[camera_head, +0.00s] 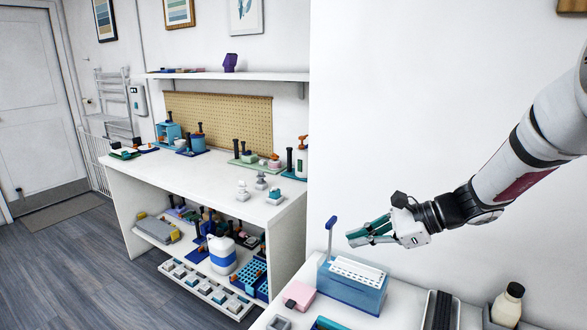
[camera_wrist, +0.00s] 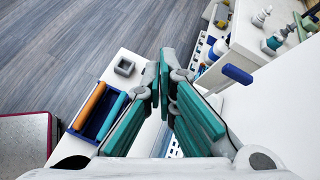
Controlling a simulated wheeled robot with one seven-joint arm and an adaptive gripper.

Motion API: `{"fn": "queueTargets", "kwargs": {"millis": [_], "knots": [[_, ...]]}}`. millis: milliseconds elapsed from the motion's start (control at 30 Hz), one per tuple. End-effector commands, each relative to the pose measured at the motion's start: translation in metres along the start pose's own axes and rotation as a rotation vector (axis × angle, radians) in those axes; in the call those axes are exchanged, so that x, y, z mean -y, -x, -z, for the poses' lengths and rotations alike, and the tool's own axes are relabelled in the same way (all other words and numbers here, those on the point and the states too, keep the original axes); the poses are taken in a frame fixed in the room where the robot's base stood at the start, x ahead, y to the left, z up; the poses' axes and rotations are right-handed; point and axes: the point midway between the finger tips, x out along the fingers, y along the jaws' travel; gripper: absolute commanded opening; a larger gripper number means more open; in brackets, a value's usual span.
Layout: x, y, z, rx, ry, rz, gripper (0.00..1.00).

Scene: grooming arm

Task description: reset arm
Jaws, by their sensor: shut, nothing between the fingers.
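My arm reaches in from the right in the head view. My gripper (camera_head: 352,238) has teal finger pads, is shut and holds nothing. It hangs in the air above the near white counter, over a blue box (camera_head: 352,292) with a white slotted top. A thin post with a blue handle (camera_head: 331,222) stands at the back left of that box, to the left of my fingertips. In the wrist view my gripper (camera_wrist: 162,72) points away over the counter's edge, and the blue handle (camera_wrist: 237,74) shows to the right of the fingers.
Near counter: a pink box (camera_head: 299,295), a grey square dish (camera_wrist: 124,67), a blue tray (camera_wrist: 81,128) with orange and teal rods, and a cream bottle (camera_head: 508,304). A white wall (camera_head: 400,100) stands behind. Left, a white workbench (camera_head: 200,178) holds several tools; floor beyond is open.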

Motion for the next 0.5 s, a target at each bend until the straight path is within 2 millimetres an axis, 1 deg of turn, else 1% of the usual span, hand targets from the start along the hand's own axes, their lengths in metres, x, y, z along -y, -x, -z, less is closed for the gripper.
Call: {"fn": "queueTargets", "kwargs": {"millis": [33,100,167,200,300,400,500], "knots": [[-0.016,0.005,-0.019,-0.039,0.091,-0.04,0.0],[-0.039,0.012,-0.038,-0.092,0.214,-0.1,0.0],[-0.059,0.02,-0.051,-0.137,0.319,-0.151,0.0],[-0.073,0.025,-0.059,-0.165,0.389,-0.184,0.0],[-0.105,0.04,-0.076,-0.239,0.562,-0.264,0.0],[-0.136,0.057,-0.088,-0.311,0.733,-0.341,0.0],[-0.165,0.075,-0.096,-0.382,0.901,-0.416,0.0]]}}
